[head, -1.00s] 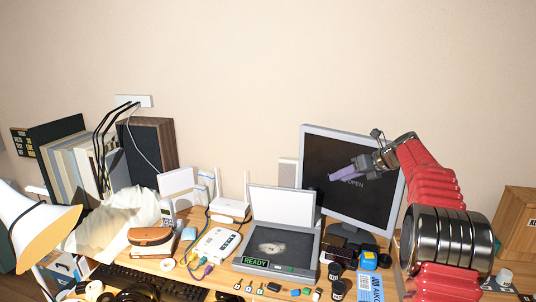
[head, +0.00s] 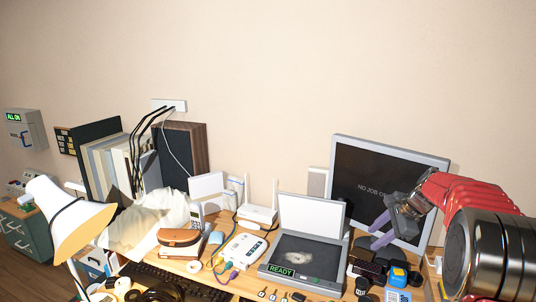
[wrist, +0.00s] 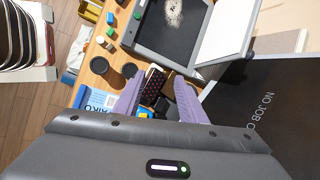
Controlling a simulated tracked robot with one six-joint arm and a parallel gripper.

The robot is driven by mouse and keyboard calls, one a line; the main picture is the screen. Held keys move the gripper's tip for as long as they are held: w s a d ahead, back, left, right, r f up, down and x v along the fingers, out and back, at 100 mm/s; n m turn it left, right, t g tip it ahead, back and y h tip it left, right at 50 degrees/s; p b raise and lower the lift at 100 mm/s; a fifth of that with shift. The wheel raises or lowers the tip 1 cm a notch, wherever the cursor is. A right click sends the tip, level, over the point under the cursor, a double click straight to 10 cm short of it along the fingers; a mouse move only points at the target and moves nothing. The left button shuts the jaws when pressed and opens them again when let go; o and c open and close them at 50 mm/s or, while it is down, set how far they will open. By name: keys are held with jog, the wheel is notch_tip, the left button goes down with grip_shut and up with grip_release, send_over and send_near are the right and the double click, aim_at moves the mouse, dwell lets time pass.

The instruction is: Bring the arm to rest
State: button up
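My red arm reaches in from the right edge of the head view. My gripper (head: 376,232) has two purple fingers and hangs in front of the lower part of the dark monitor (head: 372,170). In the wrist view the fingers of my gripper (wrist: 157,88) stand apart with nothing held between them. Desk items, among them a dark keypad-like object (wrist: 153,79), show beyond the gap; they look farther off than the fingers.
An open scanner marked READY (head: 308,250) lies left of the gripper. Small dark jars (wrist: 113,76) and a blue box (wrist: 95,98) are below it. A lamp (head: 72,222), books (head: 110,165) and a speaker (head: 186,145) stand at left. The wall above is clear.

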jog(key=s+a+r+n+h, duration=0.1)
jog(key=s+a+n, duration=0.5)
jog(key=s, duration=0.7)
jog(key=s+a+r+n+h, duration=0.1)
jog(key=s+a+n, duration=0.5)
jog(key=s, duration=0.6)
jog(key=s+a+r+n+h, duration=0.1)
jog(key=s+a+r+n, duration=0.2)
jog(key=s, duration=1)
jog(key=a+n, duration=0.3)
jog(key=shift+s+n+t+h, duration=0.3)
jog(key=shift+s+t, duration=0.05)
jog(key=shift+t, duration=0.05)
